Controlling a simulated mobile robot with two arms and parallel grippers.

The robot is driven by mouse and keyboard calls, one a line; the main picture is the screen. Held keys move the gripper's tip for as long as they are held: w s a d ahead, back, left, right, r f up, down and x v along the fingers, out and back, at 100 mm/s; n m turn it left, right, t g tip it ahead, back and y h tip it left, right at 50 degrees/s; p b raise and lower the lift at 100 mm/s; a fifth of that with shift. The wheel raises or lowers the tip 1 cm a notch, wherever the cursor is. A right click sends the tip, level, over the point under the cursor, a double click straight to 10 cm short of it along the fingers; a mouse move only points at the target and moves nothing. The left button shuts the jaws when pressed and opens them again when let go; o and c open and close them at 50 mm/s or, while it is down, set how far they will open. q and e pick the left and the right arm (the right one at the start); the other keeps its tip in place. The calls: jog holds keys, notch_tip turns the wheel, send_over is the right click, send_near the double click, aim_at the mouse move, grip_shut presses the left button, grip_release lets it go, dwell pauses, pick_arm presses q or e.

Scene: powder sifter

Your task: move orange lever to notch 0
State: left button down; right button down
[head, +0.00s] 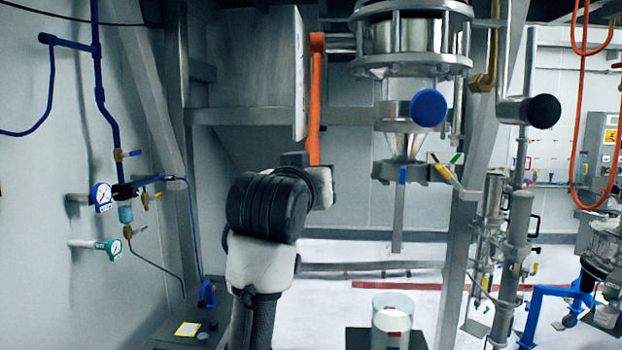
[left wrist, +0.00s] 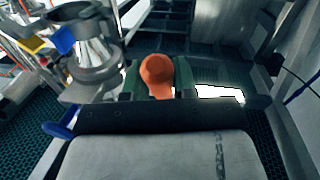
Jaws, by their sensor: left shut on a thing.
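The orange lever (head: 316,95) hangs nearly straight down beside the grey metal housing in the head view. Its rounded lower end (left wrist: 157,75) shows in the left wrist view between the two fingers. My left gripper (head: 308,165) is at the lever's lower end and is shut on it; in the wrist view the fingers (left wrist: 158,80) stand on either side of the orange end. My wrist and arm hide part of the area below. No notch marks can be read. My right gripper is not in view.
The sifter body (head: 405,45) with a funnel and a blue round knob (head: 428,107) stands just right of the lever. A black round knob (head: 543,111) is farther right. A clear cylinder (head: 392,318) stands below. Gauges and blue pipes line the left wall.

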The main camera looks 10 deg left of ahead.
pick_arm(q)
jog(key=shift+s+r+g+y, duration=0.1)
jog(key=shift+s+r+g, duration=0.35)
jog(key=shift+s+r, duration=0.3)
jog(key=shift+s+r+g+y, duration=0.1)
jog(key=shift+s+r+g, duration=0.4)
jog(key=shift+s, duration=0.45)
jog(key=shift+s+r+g+y, duration=0.1)
jog(key=shift+s+r+g, duration=0.35)
jog(key=shift+s+r, duration=0.3)
jog(key=shift+s+f, duration=0.1)
jog(key=c, duration=0.9)
grip_release()
jog(key=shift+f, duration=0.1)
